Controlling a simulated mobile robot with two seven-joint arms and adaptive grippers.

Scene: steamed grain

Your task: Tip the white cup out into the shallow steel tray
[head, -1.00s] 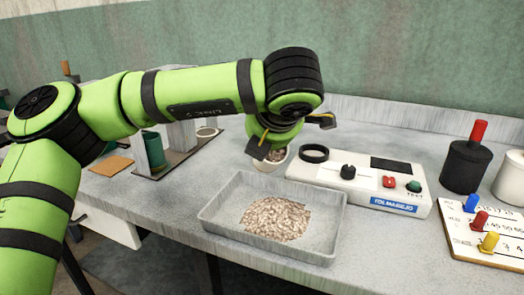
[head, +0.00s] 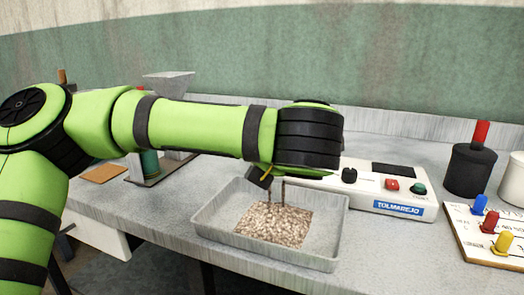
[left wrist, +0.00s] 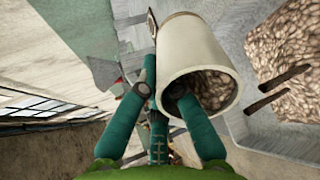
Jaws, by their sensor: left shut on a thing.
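My left gripper (head: 264,178) is over the back of the shallow steel tray (head: 255,252), which stands on the bench with a heap of pale brown grain (head: 275,224) in it. In the left wrist view my left gripper (left wrist: 160,90) is shut on the white cup (left wrist: 195,48), with one finger inside the cup's mouth and others outside. The cup is tilted and grain shows inside it. The head view hides the cup behind my arm. Two thin brown strips (left wrist: 284,70) show over the grain; I cannot tell what they are. My right gripper is not in view.
A white instrument box (head: 402,202) with buttons stands right behind the tray. A black cylinder with a red handle (head: 472,165) and a board with coloured pegs (head: 490,232) stand at the right. A grey hopper (head: 168,82) is behind my arm.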

